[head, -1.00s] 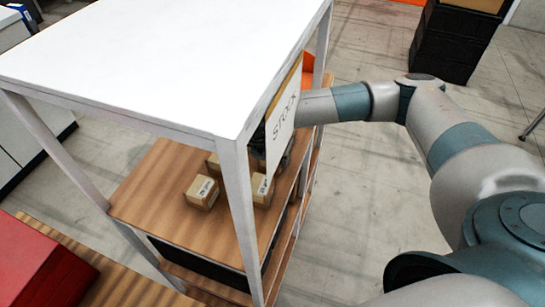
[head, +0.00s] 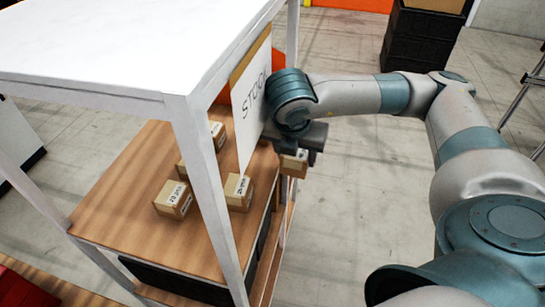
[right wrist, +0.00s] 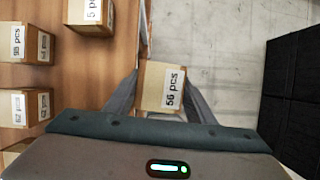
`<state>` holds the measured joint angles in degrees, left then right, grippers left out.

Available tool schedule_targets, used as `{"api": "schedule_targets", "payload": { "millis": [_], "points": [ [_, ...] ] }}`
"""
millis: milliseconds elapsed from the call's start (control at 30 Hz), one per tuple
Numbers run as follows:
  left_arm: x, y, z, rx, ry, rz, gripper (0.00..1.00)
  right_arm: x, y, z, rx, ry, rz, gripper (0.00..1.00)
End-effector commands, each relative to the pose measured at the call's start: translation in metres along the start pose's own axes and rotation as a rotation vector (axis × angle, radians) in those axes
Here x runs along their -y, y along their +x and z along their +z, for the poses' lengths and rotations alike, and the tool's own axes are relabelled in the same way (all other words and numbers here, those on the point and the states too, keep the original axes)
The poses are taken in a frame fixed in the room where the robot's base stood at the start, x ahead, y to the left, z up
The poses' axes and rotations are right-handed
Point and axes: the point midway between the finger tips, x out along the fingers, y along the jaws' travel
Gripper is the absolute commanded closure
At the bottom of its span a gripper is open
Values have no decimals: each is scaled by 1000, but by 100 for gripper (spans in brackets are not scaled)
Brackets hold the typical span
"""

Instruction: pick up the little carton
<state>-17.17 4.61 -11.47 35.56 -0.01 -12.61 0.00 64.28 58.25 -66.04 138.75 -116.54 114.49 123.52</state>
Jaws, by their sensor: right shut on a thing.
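My right gripper (head: 303,150) is shut on a little carton (head: 294,164), held just outside the shelf's right edge. In the right wrist view the gripper (right wrist: 161,100) has a finger on each side of this brown carton (right wrist: 153,82), whose white label reads "56 pcs". Several similar cartons stand on the wooden shelf (head: 115,205), among them one at the front (head: 172,200) and one near the post (head: 238,193). In the wrist view, cartons labelled "98 pcs" (right wrist: 32,44) and "5 pcs" (right wrist: 90,14) stand to the left. My left gripper is not in view.
A white rack top (head: 130,45) and its front post (head: 205,190) stand over the shelf. A "STOCK" sign (head: 252,97) hangs on the rack's right side, close to my right wrist. Black crates (head: 420,45) stand at the back right.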

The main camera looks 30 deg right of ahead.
Motion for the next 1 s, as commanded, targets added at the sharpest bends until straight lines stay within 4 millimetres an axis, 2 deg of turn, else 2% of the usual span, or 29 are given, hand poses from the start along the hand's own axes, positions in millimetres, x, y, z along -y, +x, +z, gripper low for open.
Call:
{"api": "schedule_targets", "payload": {
  "millis": [33, 267, 300, 1000],
  "points": [
    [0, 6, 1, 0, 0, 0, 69, 8, 3, 0, 1, 1, -1, 76],
    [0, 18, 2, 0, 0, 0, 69, 36, 3, 2, 2, 2, -1, 76],
    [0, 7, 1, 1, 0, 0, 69, 35, -3, 4, -1, 1, -2, 76],
    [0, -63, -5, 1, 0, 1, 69, 59, -2, 6, -3, 3, -2, 76]
  ]
}}
